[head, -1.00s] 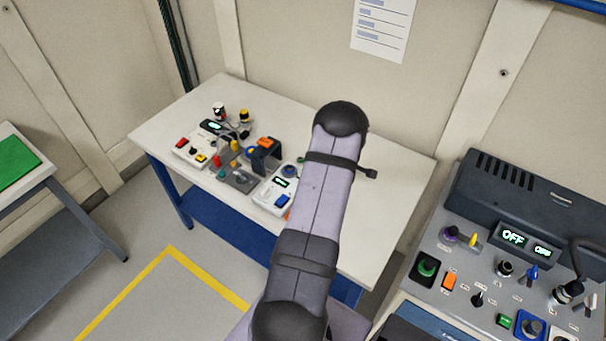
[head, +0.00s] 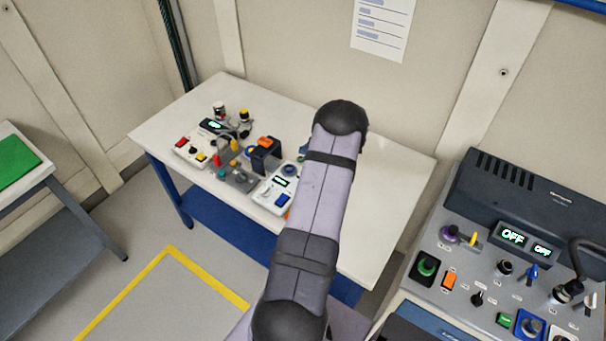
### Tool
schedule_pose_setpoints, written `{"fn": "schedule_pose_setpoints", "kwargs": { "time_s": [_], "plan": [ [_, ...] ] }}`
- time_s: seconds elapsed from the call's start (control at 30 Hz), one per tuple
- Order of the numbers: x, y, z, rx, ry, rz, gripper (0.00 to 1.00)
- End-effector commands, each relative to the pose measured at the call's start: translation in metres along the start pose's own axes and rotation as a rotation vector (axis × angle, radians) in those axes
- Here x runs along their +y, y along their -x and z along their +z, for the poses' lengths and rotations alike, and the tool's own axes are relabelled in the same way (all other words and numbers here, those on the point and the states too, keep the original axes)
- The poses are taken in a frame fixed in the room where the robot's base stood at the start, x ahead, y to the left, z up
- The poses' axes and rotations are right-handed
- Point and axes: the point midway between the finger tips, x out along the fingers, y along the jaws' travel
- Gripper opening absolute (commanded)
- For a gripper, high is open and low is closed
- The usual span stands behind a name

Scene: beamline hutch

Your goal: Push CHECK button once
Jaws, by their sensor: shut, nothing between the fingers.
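Two white boxes with buttons stand on the white table. The nearer box (head: 264,194) has a small lit display (head: 281,181) and a blue button (head: 283,200). The farther box (head: 190,152) has a red button (head: 181,143), a yellow button (head: 201,157) and a display (head: 212,125). No label is legible, so I cannot tell which button is CHECK. My arm rises across the middle of the head view, just right of the nearer box. My gripper is hidden behind the arm.
A black bracket with an orange top (head: 266,150) and several small coloured parts stand between the boxes. The white table (head: 385,200) is clear right of my arm. A grey console (head: 470,265) with knobs and displays reading OFF stands at the right.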

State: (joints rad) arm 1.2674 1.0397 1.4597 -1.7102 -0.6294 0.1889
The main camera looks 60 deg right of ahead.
Motion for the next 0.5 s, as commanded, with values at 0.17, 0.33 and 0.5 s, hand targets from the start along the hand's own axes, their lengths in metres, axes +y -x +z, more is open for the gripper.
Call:
{"fn": "schedule_pose_setpoints", "kwargs": {
  "time_s": [0.17, 0.33, 0.5],
  "plan": [
    [-0.002, -0.002, 0.002, -0.001, 0.000, 0.000, 0.00],
    [-0.007, -0.009, 0.007, -0.001, 0.000, 0.000, 0.00],
    [-0.016, -0.021, 0.016, -0.002, 0.000, 0.000, 0.00]
  ]
}}
